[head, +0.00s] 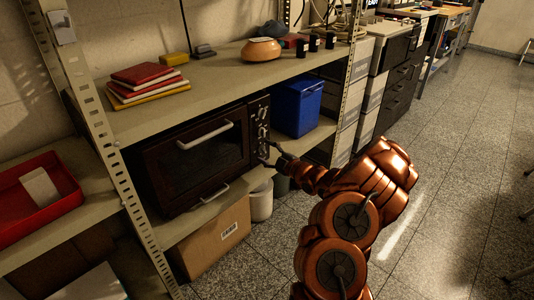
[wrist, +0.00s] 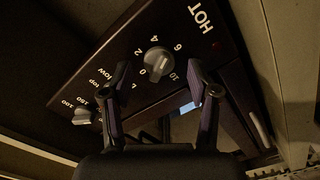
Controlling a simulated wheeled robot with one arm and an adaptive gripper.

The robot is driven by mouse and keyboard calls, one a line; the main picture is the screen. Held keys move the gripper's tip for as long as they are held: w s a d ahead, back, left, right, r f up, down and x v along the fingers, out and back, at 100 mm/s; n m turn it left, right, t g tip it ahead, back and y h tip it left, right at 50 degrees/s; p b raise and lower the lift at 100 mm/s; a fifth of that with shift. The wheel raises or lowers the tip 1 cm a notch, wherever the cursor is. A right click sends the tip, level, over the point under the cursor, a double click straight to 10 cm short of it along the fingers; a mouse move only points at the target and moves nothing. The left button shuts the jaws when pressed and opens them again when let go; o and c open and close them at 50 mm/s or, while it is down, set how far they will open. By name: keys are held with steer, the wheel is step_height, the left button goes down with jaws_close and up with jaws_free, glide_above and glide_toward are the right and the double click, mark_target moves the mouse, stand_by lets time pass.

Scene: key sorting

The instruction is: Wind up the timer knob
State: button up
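The dark toaster oven (head: 198,153) stands on the middle shelf, with its control panel on its right side. In the wrist view a grey round knob (wrist: 158,62) sits on the panel, ringed by numbers including 0, 2, 4, 6 and 10; it appears to be the timer knob. My gripper (wrist: 158,70) is open, with one dark finger to each side of this knob in the picture. Nothing is held, and the fingertips do not visibly touch the knob. In the head view my gripper (head: 271,154) is at the lower part of the panel.
Another knob (wrist: 82,116) with temperature numbers is at left in the wrist view. A small red light (wrist: 213,44) sits near the word HOT. A blue bin (head: 298,107) stands right of the oven. A metal shelf post (head: 350,70) rises beyond it. The floor at right is open.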

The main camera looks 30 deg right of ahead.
steer(key=v, duration=1.2)
stand_by(0.5)
